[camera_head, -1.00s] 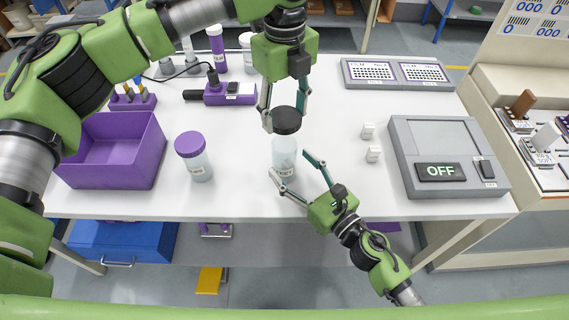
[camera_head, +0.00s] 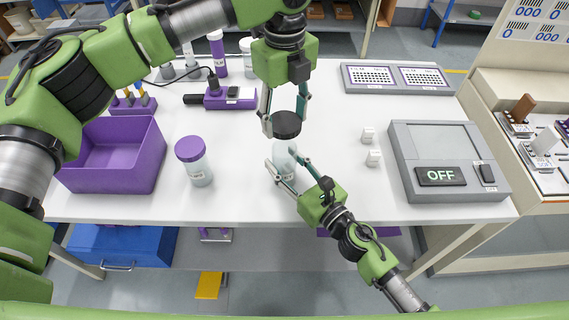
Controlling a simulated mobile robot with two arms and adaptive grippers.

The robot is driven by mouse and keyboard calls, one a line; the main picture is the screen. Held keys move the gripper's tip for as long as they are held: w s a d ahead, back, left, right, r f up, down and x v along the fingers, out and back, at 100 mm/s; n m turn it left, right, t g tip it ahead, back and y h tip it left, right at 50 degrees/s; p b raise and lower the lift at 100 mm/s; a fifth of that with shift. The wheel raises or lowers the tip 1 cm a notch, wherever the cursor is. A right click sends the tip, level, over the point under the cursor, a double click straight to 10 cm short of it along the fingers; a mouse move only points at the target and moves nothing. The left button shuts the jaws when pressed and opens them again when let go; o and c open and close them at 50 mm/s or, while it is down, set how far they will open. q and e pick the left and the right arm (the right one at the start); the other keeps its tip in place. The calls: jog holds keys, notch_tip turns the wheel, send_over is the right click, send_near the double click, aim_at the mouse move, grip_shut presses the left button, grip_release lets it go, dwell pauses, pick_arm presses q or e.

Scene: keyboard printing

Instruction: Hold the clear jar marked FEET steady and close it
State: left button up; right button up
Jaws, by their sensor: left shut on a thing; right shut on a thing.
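My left gripper (camera_head: 285,125) comes from above and is shut on the black lid, a finger on each side. My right gripper (camera_head: 282,168) comes from the lower right and is shut on the jar's body, its fingers around the lower part.
A purple-lidded jar (camera_head: 195,162) stands to the left, beside a purple bin (camera_head: 150,157). A purple device (camera_head: 228,98) lies behind. Two small white blocks, one here (camera_head: 368,135), and a grey box reading OFF (camera_head: 402,160) are to the right. The table's front edge is close.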

aim_at(284, 142)
pick_arm(q)
jog(key=shift+f, duration=2.4)
jog(key=shift+f, duration=0.9)
jog(key=shift+f, duration=0.55)
jog(key=m, duration=0.7)
jog(key=shift+m, duration=0.3)
jog(key=m, duration=0.3)
jog(key=shift+m, duration=0.3)
jog(key=m, duration=0.5)
jog(key=shift+a, duration=0.1)
